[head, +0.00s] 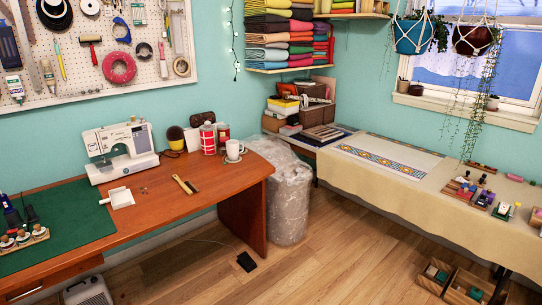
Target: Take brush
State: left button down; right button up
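A small flat item with a dark body and a pale strip, which looks like a brush (185,184), lies on the wooden desk (225,180). It lies at a slant near the middle of the desk, between a white tray and the cups. It is too small to make out bristles. Neither of my grippers is in the head view, so no gripper shows near it.
On the desk stand a sewing machine (121,150), a white scoop-like tray (118,198), a white mug (233,150) and red-and-white cans (208,138). A green mat (65,222) covers its left part. A wrapped bin (288,203) stands beside the desk. Wooden floor (320,262) is open in front.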

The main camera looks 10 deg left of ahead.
aim_at(187, 186)
jog(key=i+l, duration=0.15)
jog(key=i, duration=0.45)
jog(key=i+l, duration=0.15)
jog(key=i, duration=0.45)
jog(key=i+u, duration=0.25)
jog(key=u, duration=0.2)
jog(key=i+l+u, duration=0.2)
jog(key=u, duration=0.25)
jog(key=i+l+u, duration=0.2)
jog(key=u, duration=0.3)
jog(key=i+l+u, duration=0.1)
jog(key=l+u, duration=0.35)
jog(key=i+j, duration=0.05)
jog(key=j, duration=0.05)
